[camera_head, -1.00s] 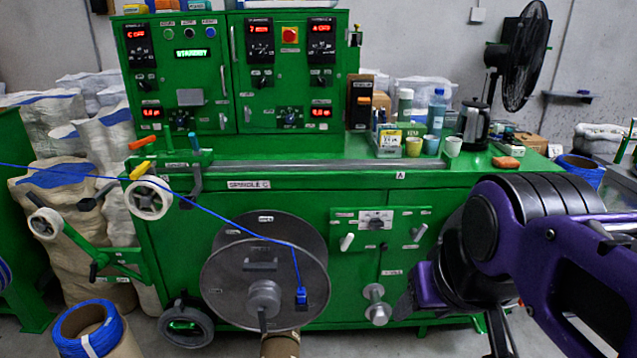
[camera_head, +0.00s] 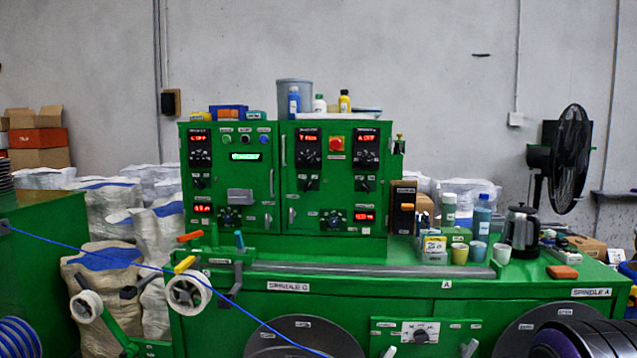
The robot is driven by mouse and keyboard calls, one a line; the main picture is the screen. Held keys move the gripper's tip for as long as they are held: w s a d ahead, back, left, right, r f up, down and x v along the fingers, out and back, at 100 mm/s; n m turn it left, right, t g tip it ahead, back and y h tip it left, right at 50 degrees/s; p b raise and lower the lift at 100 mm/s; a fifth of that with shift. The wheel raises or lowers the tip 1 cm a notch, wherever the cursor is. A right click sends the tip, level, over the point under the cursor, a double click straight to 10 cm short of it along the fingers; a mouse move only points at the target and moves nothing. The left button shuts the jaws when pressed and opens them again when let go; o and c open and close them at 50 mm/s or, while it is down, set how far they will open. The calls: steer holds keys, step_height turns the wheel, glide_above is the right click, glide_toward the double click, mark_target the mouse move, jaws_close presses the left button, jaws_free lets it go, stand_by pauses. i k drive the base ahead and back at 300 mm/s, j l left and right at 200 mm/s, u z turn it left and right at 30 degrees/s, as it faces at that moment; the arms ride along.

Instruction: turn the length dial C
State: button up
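The green control cabinet (camera_head: 258,265) stands behind the bench with two doors of dials and red displays. On its left door, a dark round dial with a blue centre (camera_head: 229,216) sits low, beside a small red display (camera_head: 203,208). A similar dial (camera_head: 333,218) sits low on the right door beside another red display (camera_head: 364,215). The small labels are too blurred to read, so I cannot tell for certain which is length dial C.
A blue cable (camera_head: 120,258) runs from the left past a white pulley (camera_head: 189,292) to the spool (camera_head: 305,335). Cups, bottles and a kettle (camera_head: 521,230) stand on the bench right of the cabinet.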

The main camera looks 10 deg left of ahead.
mark_target(227, 218)
steer(key=i+j+z, duration=0.25)
steer(key=j+z, duration=0.15)
steer(key=j, duration=1.1)
steer(key=i+j+z, duration=0.1)
steer(key=j+z, duration=0.3)
steer(key=j, duration=1.1)
steer(key=j+z, duration=0.2)
steer(key=k+j+z, duration=0.2)
steer(key=j, duration=0.2)
steer(key=k+j+z, duration=0.2)
steer(key=i+l+u, duration=0.35)
steer(key=u, duration=0.2)
